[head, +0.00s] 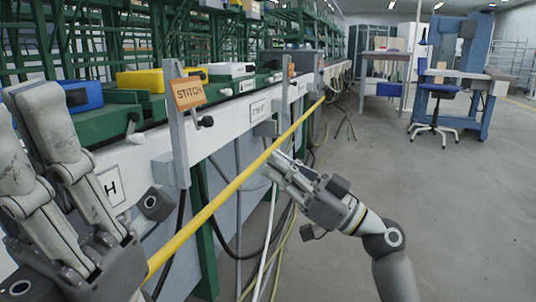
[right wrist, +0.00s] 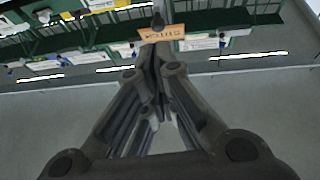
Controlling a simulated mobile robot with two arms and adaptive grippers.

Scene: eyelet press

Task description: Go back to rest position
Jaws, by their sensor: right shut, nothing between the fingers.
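My left gripper (head: 22,97) is large at the lower left of the head view. Its two grey fingers point up and stand apart, with nothing seen between them. My right gripper (head: 272,168) is in the middle of the head view, over the floor beside the bench. Its fingers point up and left, toward the yellow rail, and are shut and empty. In the right wrist view, the fingertips of the right gripper (right wrist: 157,42) meet in front of an orange sign.
A yellow rail (head: 237,182) runs along the white bench front (head: 225,140). An orange STITCH sign (head: 188,93) stands on a grey post. Blue (head: 84,96) and yellow (head: 140,80) boxes sit on the bench. A blue chair (head: 440,89) stands far right; the right-hand floor (head: 470,220) is clear.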

